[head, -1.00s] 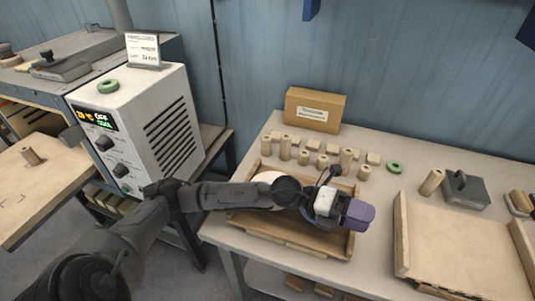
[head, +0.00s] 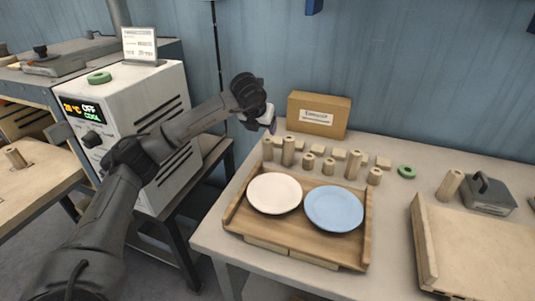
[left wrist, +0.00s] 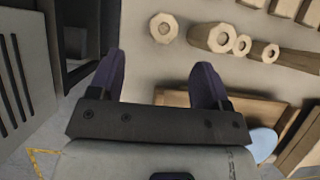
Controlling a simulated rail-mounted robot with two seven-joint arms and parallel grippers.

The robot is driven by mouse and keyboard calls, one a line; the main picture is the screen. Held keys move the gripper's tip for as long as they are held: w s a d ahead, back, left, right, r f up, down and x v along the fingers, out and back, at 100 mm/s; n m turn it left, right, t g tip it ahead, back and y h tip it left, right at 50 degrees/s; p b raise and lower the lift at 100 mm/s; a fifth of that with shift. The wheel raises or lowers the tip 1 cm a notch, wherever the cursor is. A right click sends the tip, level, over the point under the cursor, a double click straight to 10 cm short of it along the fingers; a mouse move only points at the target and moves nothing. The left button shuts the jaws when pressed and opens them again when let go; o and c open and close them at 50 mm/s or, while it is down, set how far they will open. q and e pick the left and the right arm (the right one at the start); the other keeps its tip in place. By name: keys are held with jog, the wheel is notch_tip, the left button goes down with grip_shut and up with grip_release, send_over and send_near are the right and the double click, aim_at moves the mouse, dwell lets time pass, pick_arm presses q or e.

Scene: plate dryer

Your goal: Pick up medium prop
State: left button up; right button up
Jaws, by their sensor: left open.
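Several wooden octagonal props of differing heights stand in a row behind the wooden tray. Which one is called medium is not marked. My left gripper (head: 270,123) is above the back left of the table, over the left end of the row. In the left wrist view the left gripper (left wrist: 160,76) is open and empty, with the leftmost prop (left wrist: 163,28) beyond its fingertips, apart from them. My right gripper is not in view.
The wooden tray (head: 235,213) holds a white plate (head: 275,193) and a blue plate (head: 334,209). Small wooden blocks (head: 383,163) and a cardboard box (head: 318,116) are behind the props. The white dryer unit (head: 145,85) stands left of the table.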

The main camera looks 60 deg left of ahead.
aim_at(267, 141)
pick_arm(q)
jog(key=b+x, duration=0.1)
jog(key=x, duration=0.4)
jog(key=shift+d, duration=0.1)
jog(key=b+x, duration=0.3)
jog(key=shift+d+f, duration=0.2)
jog(key=shift+f, duration=0.25)
jog(key=shift+x, duration=0.8)
jog(key=shift+w+r, duration=0.1)
jog(key=c, duration=1)
jog(key=shift+c, duration=0.5)
jog(key=shift+r, duration=0.15)
